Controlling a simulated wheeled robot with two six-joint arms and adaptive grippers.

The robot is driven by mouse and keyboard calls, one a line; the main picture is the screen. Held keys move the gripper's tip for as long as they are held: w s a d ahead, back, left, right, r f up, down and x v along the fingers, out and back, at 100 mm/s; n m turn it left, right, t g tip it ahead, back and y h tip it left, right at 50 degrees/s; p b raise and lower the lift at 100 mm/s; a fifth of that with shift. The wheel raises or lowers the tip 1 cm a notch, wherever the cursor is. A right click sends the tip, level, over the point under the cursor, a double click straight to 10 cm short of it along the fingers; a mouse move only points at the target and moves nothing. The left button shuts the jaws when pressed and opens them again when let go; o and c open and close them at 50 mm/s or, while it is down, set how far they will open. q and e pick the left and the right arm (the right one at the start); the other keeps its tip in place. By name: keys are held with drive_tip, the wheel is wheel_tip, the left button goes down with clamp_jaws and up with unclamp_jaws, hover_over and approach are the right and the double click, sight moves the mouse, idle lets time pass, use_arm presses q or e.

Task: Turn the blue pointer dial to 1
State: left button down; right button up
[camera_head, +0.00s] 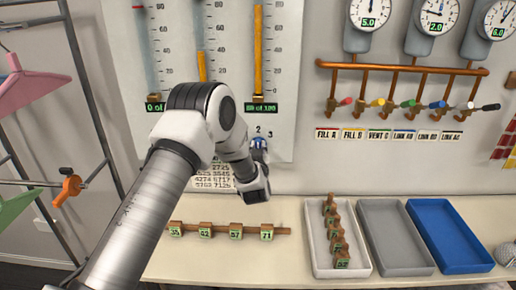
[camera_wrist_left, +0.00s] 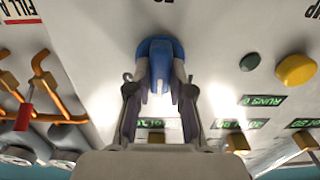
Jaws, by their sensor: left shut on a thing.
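The blue pointer dial (camera_wrist_left: 160,52) is on the white wall panel, between the fingers of my left gripper (camera_wrist_left: 159,85) in the left wrist view. The fingers are shut on its sides. In the head view a little of the blue dial (camera_head: 259,143) shows beyond my left gripper (camera_head: 258,160), below the printed numbers 2 and 3. The arm hides the panel to the left of the dial, and the 1 mark cannot be made out. Which number the pointer faces cannot be told. My right gripper is not in view.
Gauge columns (camera_head: 258,50) stand above the dial. Copper piping (camera_head: 400,68) with coloured valves is at right. White (camera_head: 308,245), grey (camera_head: 395,235) and blue (camera_head: 448,235) trays stand on the table.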

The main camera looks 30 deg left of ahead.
use_arm(q)
drive_tip(key=shift+s+a+f+n+b, duration=0.1)
drive_tip(key=shift+a+n+b, duration=0.05)
drive_tip(key=shift+n+b, duration=6.1)
drive_tip(key=shift+m+b, duration=1.1)
drive_tip(key=shift+m, duration=0.05)
drive_tip(key=c, duration=1)
unclamp_jaws()
drive_tip(key=shift+c, duration=0.2)
